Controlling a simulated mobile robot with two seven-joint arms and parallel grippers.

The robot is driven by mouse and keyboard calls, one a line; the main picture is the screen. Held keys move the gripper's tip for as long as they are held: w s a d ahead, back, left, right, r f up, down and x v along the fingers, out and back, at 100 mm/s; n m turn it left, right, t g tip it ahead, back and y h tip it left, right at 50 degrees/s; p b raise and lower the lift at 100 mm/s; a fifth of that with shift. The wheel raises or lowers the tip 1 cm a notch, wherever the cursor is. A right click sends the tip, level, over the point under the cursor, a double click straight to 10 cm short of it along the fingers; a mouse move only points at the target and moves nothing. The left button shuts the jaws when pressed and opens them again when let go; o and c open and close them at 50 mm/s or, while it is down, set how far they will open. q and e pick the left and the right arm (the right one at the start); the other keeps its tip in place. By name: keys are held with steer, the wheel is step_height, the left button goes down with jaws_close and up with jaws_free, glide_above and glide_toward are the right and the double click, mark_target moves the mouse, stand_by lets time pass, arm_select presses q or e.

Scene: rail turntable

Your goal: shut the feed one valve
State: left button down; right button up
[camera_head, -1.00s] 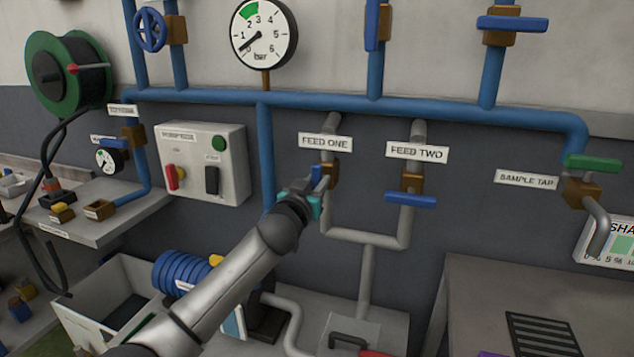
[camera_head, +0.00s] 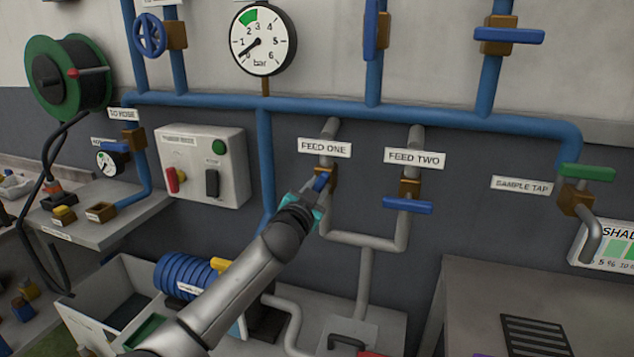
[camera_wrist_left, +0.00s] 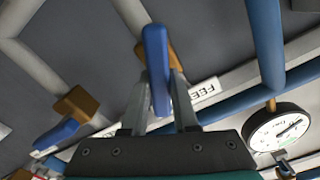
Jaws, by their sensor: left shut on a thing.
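The feed one valve has a brass body (camera_head: 331,178) and a blue lever handle (camera_head: 320,183), on a grey pipe under the FEED ONE label (camera_head: 325,147). My left gripper (camera_head: 318,196) reaches it from below left and is shut on the handle. The gripper hides part of the handle in the head view, where the visible end looks slanted. In the left wrist view the handle (camera_wrist_left: 156,60) stands between the two fingers (camera_wrist_left: 160,98), with the brass body (camera_wrist_left: 176,58) behind it. I cannot tell the handle's exact angle to its pipe. My right gripper is not in view.
The feed two valve's blue handle (camera_head: 407,205) lies across its pipe, close on the right. A grey control box (camera_head: 203,165) is on the wall to the left. A pressure gauge (camera_head: 263,40) and a blue header pipe (camera_head: 340,107) are above. A blue coil (camera_head: 190,276) stands below.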

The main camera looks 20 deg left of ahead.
arm_select(q)
steer(key=m, duration=0.2)
steer(key=m+p, duration=0.1)
steer(key=m, duration=0.1)
steer(key=m+p, duration=0.1)
steer(key=m, duration=0.1)
steer(key=shift+d+f+m, duration=0.2)
steer(key=shift+d+m, duration=0.05)
steer(key=shift+m, duration=0.05)
steer(key=m, duration=0.4)
steer(key=m+p, duration=0.1)
steer(key=m, duration=0.1)
steer(key=shift+f, duration=0.25)
steer(key=c, duration=0.7)
jaws_free()
steer(key=shift+s, duration=0.15)
